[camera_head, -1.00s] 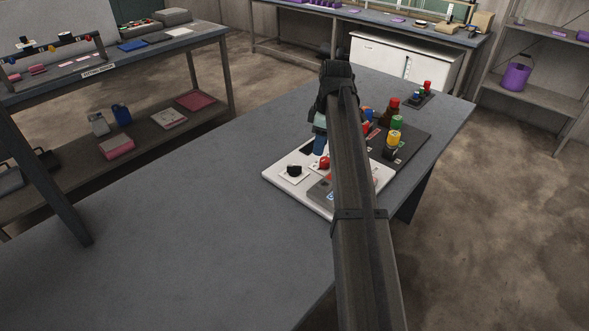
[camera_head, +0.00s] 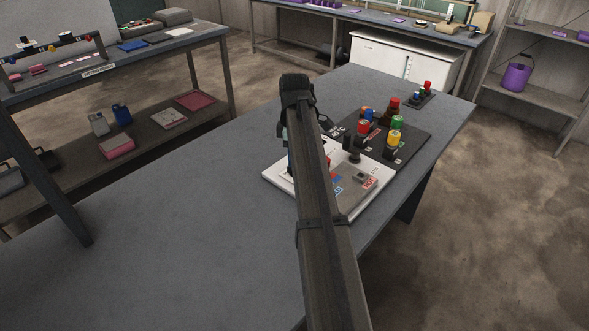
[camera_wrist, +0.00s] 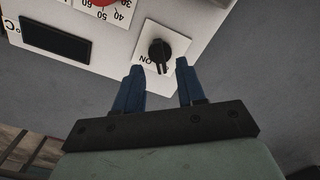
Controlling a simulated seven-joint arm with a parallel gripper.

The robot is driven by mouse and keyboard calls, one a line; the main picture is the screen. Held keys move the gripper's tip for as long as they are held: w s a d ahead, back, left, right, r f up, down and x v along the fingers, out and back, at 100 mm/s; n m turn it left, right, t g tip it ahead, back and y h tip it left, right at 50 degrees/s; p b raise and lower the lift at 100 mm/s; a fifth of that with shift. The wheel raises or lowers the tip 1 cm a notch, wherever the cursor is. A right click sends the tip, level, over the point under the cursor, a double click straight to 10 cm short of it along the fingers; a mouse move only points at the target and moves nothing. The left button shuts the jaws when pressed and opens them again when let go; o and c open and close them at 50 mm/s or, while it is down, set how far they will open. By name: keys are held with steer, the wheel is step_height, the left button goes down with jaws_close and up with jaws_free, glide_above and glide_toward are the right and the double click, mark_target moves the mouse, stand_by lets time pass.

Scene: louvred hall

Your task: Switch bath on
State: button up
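In the wrist view a black rotary knob (camera_wrist: 159,50) sits on a white square plate marked "ON" on the white bath panel (camera_wrist: 208,12). My gripper (camera_wrist: 163,70) is open, with its two blue fingers apart. The fingertips lie just short of the knob, one toward each side; I cannot tell if they touch it. A dark display (camera_wrist: 56,40) and part of a red dial (camera_wrist: 103,2) with numbers show beside the knob. In the head view the white panel (camera_head: 350,212) lies on the grey table, and my arm hides the knob and fingers.
Behind the panel a dark board (camera_head: 412,135) holds several bottles with coloured caps. A small dark tray (camera_head: 420,101) with small bottles stands farther back. The grey table (camera_head: 200,215) is clear to the left of the panel.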

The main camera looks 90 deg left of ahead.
steer(key=shift+f, duration=1.8)
steer(key=shift+f, duration=0.1)
steer(key=shift+f, duration=0.3)
steer(key=shift+c, duration=0.3)
jaws_close()
